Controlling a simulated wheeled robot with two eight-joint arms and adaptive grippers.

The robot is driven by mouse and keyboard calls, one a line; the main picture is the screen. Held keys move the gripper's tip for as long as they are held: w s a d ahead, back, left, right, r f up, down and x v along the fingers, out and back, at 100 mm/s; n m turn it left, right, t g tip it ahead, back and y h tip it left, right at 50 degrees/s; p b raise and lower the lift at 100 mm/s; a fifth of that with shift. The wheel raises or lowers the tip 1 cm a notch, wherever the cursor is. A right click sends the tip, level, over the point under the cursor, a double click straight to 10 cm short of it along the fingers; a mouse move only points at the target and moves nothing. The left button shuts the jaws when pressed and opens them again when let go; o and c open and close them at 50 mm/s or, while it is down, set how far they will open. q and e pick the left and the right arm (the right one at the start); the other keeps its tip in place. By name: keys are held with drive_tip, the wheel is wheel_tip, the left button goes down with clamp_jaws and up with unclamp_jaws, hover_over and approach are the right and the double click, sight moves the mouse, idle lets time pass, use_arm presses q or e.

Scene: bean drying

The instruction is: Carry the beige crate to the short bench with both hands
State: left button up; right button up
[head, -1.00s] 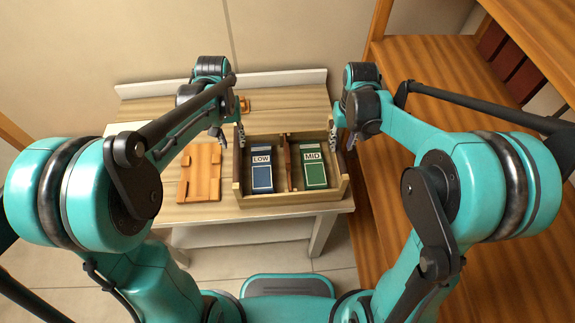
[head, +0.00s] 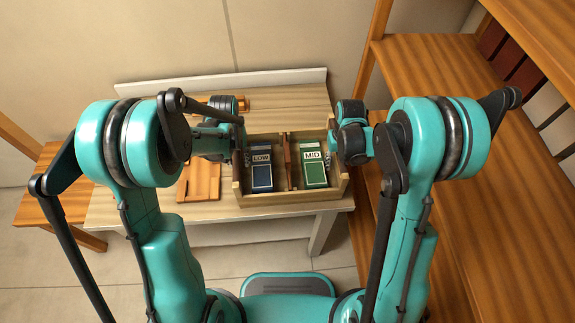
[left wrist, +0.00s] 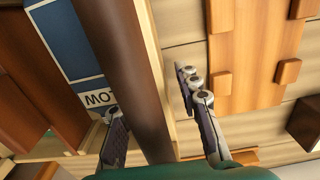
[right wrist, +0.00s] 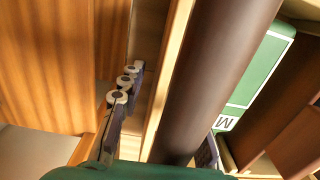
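The beige crate (head: 292,198) is an open wooden box with a divider, resting on the pale table. It holds a blue box (head: 262,176) marked LOW and a green box (head: 313,170) marked MID. My left gripper (left wrist: 147,92) is at the crate's left side, its fingers apart on either side of a dark brown bar (left wrist: 115,60). My right gripper (right wrist: 172,105) is at the right side, its fingers also apart astride a dark bar (right wrist: 225,60). In the head view the fingertips are mostly hidden by my wrists.
A low wooden bench (head: 72,203) stands left of the pale table (head: 125,210). An orange slatted board (head: 200,183) lies left of the crate. A tall wooden shelf unit (head: 440,70) stands close on the right. A wall is behind the table.

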use_arm(q)
clamp_jaws()
use_arm(e)
clamp_jaws()
use_arm(q)
drive_tip(key=shift+r, duration=0.25)
use_arm(e)
drive_tip(key=shift+r, duration=0.2)
